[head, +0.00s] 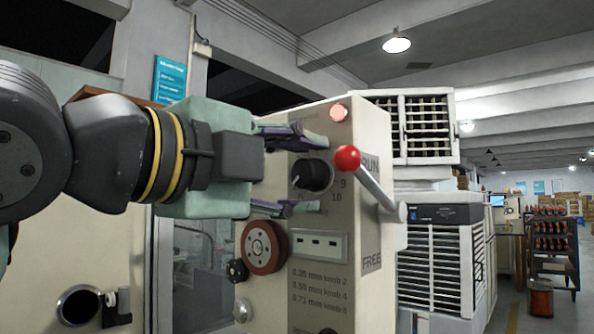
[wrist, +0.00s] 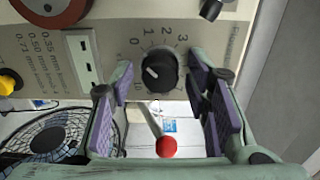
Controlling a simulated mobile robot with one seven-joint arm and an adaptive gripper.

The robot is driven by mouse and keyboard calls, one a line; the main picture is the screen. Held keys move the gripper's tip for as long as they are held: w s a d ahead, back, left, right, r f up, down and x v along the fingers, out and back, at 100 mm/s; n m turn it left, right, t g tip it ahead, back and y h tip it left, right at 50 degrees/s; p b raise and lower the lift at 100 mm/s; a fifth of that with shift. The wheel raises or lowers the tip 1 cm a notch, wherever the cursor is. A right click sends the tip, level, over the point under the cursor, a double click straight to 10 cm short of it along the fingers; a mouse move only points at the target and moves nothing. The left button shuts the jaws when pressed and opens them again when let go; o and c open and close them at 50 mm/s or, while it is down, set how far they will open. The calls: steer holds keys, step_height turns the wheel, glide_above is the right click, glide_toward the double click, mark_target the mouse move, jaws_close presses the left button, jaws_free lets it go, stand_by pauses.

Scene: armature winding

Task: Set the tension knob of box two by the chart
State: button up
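The black tension knob (head: 312,174) is on the beige face of a box (head: 322,237); it has a white pointer mark and a number scale. The chart (head: 320,290) lists 0.35 mm knob 2, 0.50 mm knob 4, 0.71 mm knob 8. My gripper (head: 305,172) is open, its fingers above and below the knob in the head view, apart from it. No box number is readable.
A red-balled lever (head: 348,159) stands out from the box's right side, near RUN. A pink-red lamp (head: 339,112) sits above the knob, a dark red disc (head: 264,247) below left. A fan (wrist: 48,140) shows in the wrist view.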

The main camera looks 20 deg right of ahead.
steer(key=c, duration=0.9)
steer(key=shift+m, duration=0.3)
